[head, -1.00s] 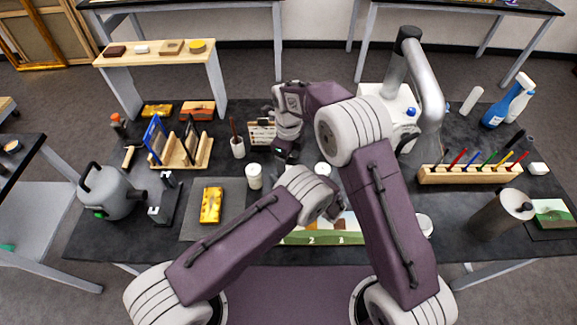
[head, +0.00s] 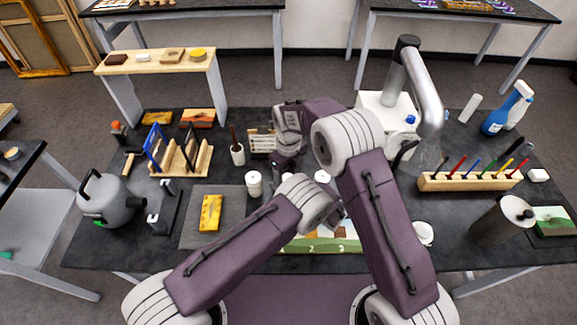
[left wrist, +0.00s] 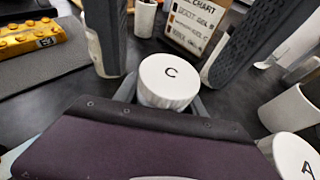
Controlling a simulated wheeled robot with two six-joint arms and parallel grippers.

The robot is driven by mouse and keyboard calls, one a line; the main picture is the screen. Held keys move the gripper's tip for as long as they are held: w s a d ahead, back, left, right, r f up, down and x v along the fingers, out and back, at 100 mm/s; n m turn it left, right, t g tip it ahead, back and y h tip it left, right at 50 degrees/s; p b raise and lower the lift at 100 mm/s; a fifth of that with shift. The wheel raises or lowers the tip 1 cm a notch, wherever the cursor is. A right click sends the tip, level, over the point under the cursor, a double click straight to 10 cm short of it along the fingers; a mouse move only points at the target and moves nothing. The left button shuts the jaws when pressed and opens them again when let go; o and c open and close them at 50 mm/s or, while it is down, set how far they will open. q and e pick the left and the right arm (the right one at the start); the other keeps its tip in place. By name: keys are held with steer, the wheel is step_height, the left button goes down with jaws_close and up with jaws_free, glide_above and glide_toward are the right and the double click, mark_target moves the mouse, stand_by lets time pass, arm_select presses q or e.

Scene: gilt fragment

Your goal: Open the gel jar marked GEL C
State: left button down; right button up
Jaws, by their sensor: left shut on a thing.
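The jar with C on its white lid (left wrist: 168,80) stands upright in the left wrist view. My left gripper (left wrist: 163,98) is shut on it, its grey fingers on either side below the lid. My right gripper (left wrist: 160,70) comes down from above with its two dark fingers wide apart, one on each side of the lid and not touching it. It also shows in the head view (head: 284,162), fingertips unclear. In the head view my left fingers are hidden behind my wrist. A second white lid, marked A (left wrist: 297,155), is at the lower right of the wrist view.
Another white jar (head: 254,183) stands left of my grippers. A brush cup (head: 237,153) and a gel chart board (left wrist: 195,22) are behind. A yellow block (head: 210,213) lies on a grey mat. A pen rack (head: 470,180) stands right.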

steer(key=shift+f, duration=0.5)
steer(key=c, duration=1.4)
steer(key=n, duration=0.3)
jaws_close()
steer(key=o, duration=1.4)
jaws_free()
steer(key=shift+o, duration=0.2)
